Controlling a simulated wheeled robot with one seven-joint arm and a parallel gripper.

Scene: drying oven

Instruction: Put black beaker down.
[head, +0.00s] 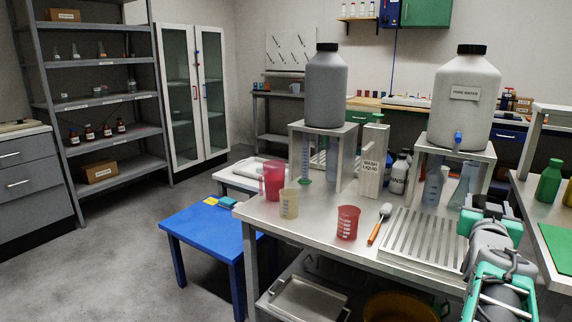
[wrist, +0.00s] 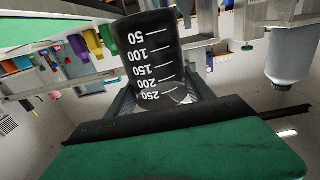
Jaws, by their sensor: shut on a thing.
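The black beaker (wrist: 150,55) with white volume marks fills the upper middle of the wrist view. Its 50 mark is at the top of that picture and its 250 mark is nearest my gripper. My gripper (wrist: 160,90) is shut on the beaker, with dark fingers on either side of it. In the head view my arm shows at the lower right, by the right end of the steel table (head: 330,228). I cannot make out the black beaker in the head view.
Two red beakers (head: 347,222) (head: 273,180), a beige beaker (head: 289,204), an orange-handled brush (head: 379,223) and a slotted drying rack (head: 430,240) occupy the table. A large bottle on a stand (head: 464,100) rises behind. A blue stool (head: 205,228) stands left.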

